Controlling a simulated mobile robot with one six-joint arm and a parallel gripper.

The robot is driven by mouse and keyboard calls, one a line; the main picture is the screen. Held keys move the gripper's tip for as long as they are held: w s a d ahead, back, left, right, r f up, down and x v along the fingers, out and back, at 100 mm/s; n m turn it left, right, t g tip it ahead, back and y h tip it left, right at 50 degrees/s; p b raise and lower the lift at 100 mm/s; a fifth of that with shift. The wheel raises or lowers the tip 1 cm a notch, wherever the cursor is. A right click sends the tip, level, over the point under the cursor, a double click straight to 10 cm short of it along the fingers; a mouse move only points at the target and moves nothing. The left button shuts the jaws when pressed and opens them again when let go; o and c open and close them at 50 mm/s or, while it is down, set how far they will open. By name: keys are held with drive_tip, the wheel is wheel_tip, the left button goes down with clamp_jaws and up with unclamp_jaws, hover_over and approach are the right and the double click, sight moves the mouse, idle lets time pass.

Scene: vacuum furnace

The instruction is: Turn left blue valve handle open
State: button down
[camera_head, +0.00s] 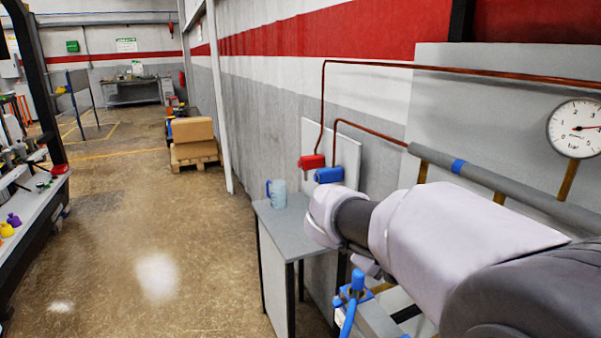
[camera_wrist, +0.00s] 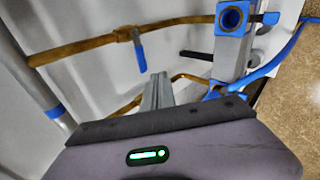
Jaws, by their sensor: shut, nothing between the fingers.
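In the wrist view a blue valve handle (camera_wrist: 140,52) sits on a brass pipe (camera_wrist: 85,47), joined at a brass valve body. It points down in the picture, toward my gripper. My gripper (camera_wrist: 158,78) is shut and empty, its narrow grey fingers just below and right of the handle's tip. A gap shows between them in the picture, but I cannot tell the depth. Another blue part (camera_wrist: 270,18) sticks out beside a grey block with a blue-rimmed opening (camera_wrist: 231,18) at upper right. In the head view the arm hides this handle.
In the wrist view a dark rod (camera_wrist: 197,55) and a blue hose (camera_wrist: 285,55) lie to the right. In the head view a small grey table (camera_head: 283,222) carries a mug (camera_head: 277,193). A pressure gauge (camera_head: 575,128) is at right.

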drive_tip(key=s+a+f+m+y, duration=0.1)
drive_tip(key=s+a+m+y, duration=0.3)
drive_tip(key=s, duration=0.4)
drive_tip(key=s+a+f+m+t+y, duration=0.1)
drive_tip(key=s+a+f+m+y, duration=0.15)
drive_tip(key=s+a, duration=0.45)
drive_tip(key=s+a+m+y, duration=0.3)
drive_tip(key=s+a+y, duration=0.1)
drive_tip(key=s, duration=0.5)
drive_tip(key=w+d+r+n+g+h+p, duration=0.2)
drive_tip(key=w+d+n+h, duration=0.55)
drive_tip(key=w+d, duration=0.85)
drive_tip(key=w+a+n+t+h, duration=0.3)
drive_tip(key=w+t+h, duration=0.1)
drive_tip(key=w, duration=0.9)
drive_tip(key=w+a+n+t+h, duration=0.2)
drive_tip(key=w+n+t+h, duration=0.15)
drive_tip(key=w, duration=1.05)
drive_tip(key=r+b+x, duration=0.1)
drive_tip(key=b+x, duration=0.1)
drive_tip(key=x, duration=0.8)
drive_tip(key=s, duration=0.1)
drive_tip(key=s+d, duration=0.1)
drive_tip(key=s+b, duration=0.1)
drive_tip(key=s, duration=0.1)
drive_tip(key=shift+s+d+r, duration=0.1)
drive_tip(key=shift+d+r, duration=0.05)
drive_tip(key=shift+r, duration=0.1)
